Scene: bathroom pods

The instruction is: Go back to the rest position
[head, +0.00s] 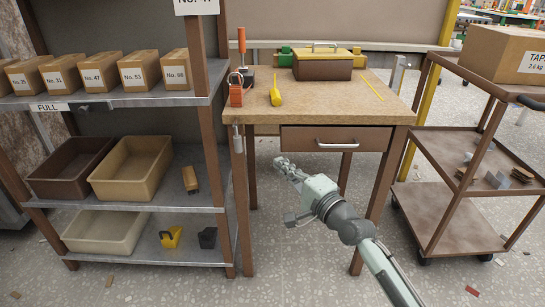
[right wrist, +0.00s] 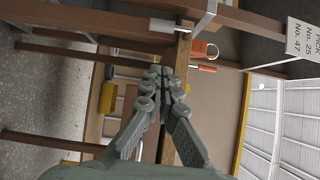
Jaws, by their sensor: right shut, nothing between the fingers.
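My right gripper (head: 286,164) is in the middle of the head view, in front of the wooden table and below the level of its top. Its fingers are shut together with nothing between them, as the right wrist view (right wrist: 160,92) also shows. The arm comes in from the lower right. My left gripper is not in view.
A wooden table (head: 325,115) with a closed drawer (head: 335,139) stands ahead, holding a toolbox (head: 322,66) and a yellow tool (head: 275,92). A shelf rack (head: 150,100) with boxes and bins is on the left. A brown cart (head: 440,190) is on the right.

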